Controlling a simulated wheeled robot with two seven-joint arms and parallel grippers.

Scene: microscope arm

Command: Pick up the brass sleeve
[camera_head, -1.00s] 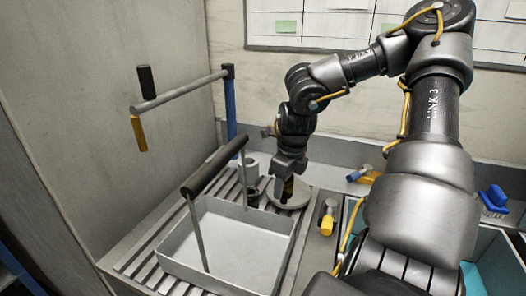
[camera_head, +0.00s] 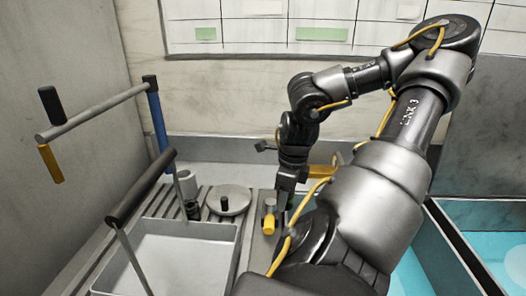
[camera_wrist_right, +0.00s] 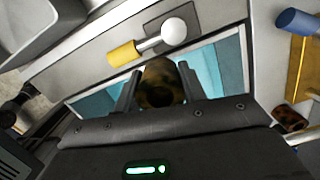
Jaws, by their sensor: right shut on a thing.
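The brass sleeve (camera_wrist_right: 160,82) is between the two fingers of my right gripper in the right wrist view. It looks like a dark, mottled brass tube with a dark opening. My right gripper (camera_wrist_right: 158,84) is shut on it and holds it up, with teal surfaces showing behind. In the head view my right gripper (camera_head: 283,204) points down, just right of a yellow-handled lever (camera_head: 268,222). The sleeve is hard to make out there. My left gripper is in no view.
A round grey plate (camera_head: 229,205) with a dark peg stands left of my right gripper. A grey tray (camera_head: 236,236) with a dark bar handle is at front left. A post with a crossbar (camera_head: 95,112) rises behind it. Teal-lined bins (camera_head: 480,222) are at right.

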